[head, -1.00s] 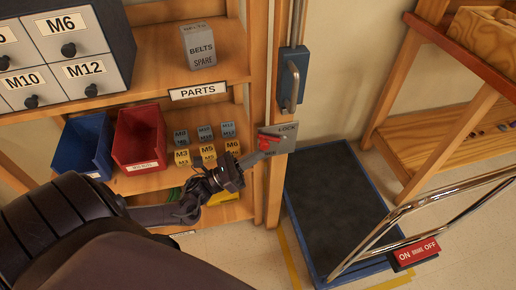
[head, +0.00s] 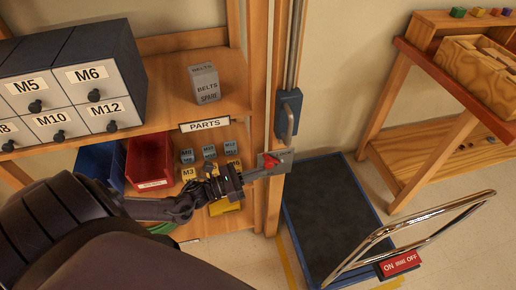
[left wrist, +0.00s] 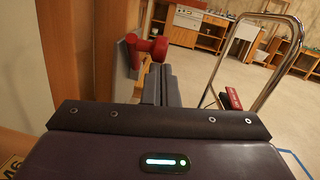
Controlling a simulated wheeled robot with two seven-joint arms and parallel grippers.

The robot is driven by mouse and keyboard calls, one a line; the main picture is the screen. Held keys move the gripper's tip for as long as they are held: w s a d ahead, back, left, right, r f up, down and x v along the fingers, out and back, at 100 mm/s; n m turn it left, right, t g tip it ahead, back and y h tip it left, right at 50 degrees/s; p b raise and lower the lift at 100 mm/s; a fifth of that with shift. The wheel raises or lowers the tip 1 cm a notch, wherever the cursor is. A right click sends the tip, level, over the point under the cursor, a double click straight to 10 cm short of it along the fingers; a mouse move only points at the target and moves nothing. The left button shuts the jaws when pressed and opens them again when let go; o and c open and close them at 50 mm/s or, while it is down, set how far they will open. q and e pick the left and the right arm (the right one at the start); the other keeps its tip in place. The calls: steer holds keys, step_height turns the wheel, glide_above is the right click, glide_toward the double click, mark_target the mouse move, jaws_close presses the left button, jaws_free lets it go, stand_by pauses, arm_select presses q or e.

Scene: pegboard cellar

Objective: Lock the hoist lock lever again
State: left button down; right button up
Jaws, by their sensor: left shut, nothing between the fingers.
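The hoist lock's small grey plate (head: 286,156) is on the wooden post, below the blue handle housing. Its red lever (head: 268,160) shows just above my left gripper's fingers. My left gripper (head: 272,171) is shut and empty, its fingers reaching right across the lower part of the plate. They hide part of the plate and its lettering. In the left wrist view the red lever (left wrist: 152,46) has a rounded end and stands out from the grey plate (left wrist: 126,68), just beyond the fingers (left wrist: 156,86). I cannot tell whether they touch. My right gripper is not in view.
A blue housing with a metal handle (head: 289,115) is above the lock. Shelves at left hold drawers (head: 60,95), a red bin (head: 150,160) and a belts box (head: 205,83). A blue-framed platform (head: 330,210) with a chrome rail (head: 400,232) is on the floor at right.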

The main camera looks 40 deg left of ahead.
mark_target(272, 164)
arm_select(q)
steer(key=r+g+y+p, duration=0.1)
steer(key=p, duration=0.2)
steer(key=w+d+r+g+y+p, duration=0.1)
steer(key=r+g+p, duration=0.1)
steer(key=p, duration=0.2)
steer(key=w+d+r+g+y+p, duration=0.1)
steer(key=p, duration=0.3)
steer(key=shift+w+d+r+m+g, duration=0.1)
steer(key=shift+w+r+m+g, duration=0.2)
steer(key=shift+g, duration=0.1)
steer(key=shift+w+d+r, duration=0.35)
steer(key=shift+w+d, duration=0.15)
steer(key=shift+r, duration=0.1)
